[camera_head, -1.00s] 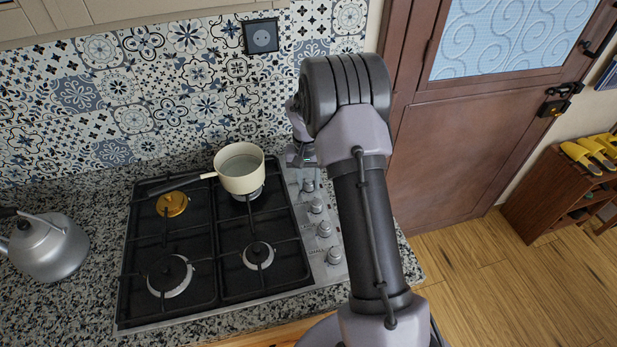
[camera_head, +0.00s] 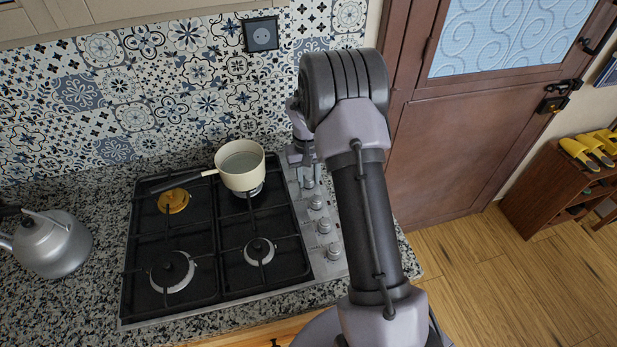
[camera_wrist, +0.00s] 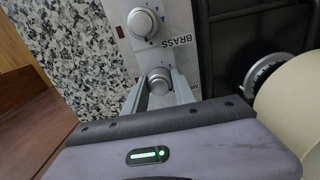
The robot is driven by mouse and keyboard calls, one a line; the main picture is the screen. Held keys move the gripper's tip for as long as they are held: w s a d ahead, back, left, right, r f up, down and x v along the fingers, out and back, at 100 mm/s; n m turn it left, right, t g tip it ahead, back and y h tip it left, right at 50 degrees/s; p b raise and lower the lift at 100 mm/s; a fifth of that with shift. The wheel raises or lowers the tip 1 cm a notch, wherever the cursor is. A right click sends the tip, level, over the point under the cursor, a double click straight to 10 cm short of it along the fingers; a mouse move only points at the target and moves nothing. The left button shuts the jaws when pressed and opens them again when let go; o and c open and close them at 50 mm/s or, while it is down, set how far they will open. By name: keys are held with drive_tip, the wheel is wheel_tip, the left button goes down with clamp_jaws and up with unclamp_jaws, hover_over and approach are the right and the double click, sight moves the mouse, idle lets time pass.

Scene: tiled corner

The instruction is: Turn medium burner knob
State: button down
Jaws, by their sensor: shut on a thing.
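The stove's silver control knobs run in a column along the right side of the cooktop (camera_head: 215,240). In the wrist view, my gripper (camera_wrist: 159,90) has its two fingers on either side of a round silver knob (camera_wrist: 159,76), shut on it. In the head view, my gripper (camera_head: 303,168) is down at the rear end of the knob column, partly hidden by my arm. A neighbouring knob (camera_wrist: 145,22) shows free at the top of the wrist view. I cannot tell which burner the held knob belongs to.
A cream saucepan (camera_head: 240,182) with a dark handle stands on the rear right burner, close to my gripper. A brass burner cap (camera_head: 174,201) is at rear left. A metal kettle (camera_head: 52,250) stands on the granite counter to the left. The tiled wall is behind.

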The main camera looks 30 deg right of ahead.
sight(309, 177)
drive_tip(key=c, duration=1)
unclamp_jaws()
drive_tip(key=r+p, duration=0.1)
drive_tip(key=r, duration=0.4)
drive_tip(key=r+p, duration=0.2)
drive_tip(key=r, duration=0.4)
drive_tip(key=r+p, duration=0.1)
drive_tip(key=r, duration=0.5)
drive_tip(key=shift+a+r, duration=0.25)
drive_tip(key=shift+c, duration=0.5)
drive_tip(key=f+b, duration=0.1)
drive_tip(key=f, duration=0.2)
drive_tip(key=f+b, duration=0.2)
drive_tip(key=f, duration=0.2)
drive_tip(key=f+b, duration=0.2)
drive_tip(key=f, duration=0.2)
drive_tip(key=shift+d, duration=0.35)
clamp_jaws()
wheel_tip(309, 177, down, 2)
drive_tip(key=shift+f+b, duration=0.15)
drive_tip(key=shift+b, duration=1)
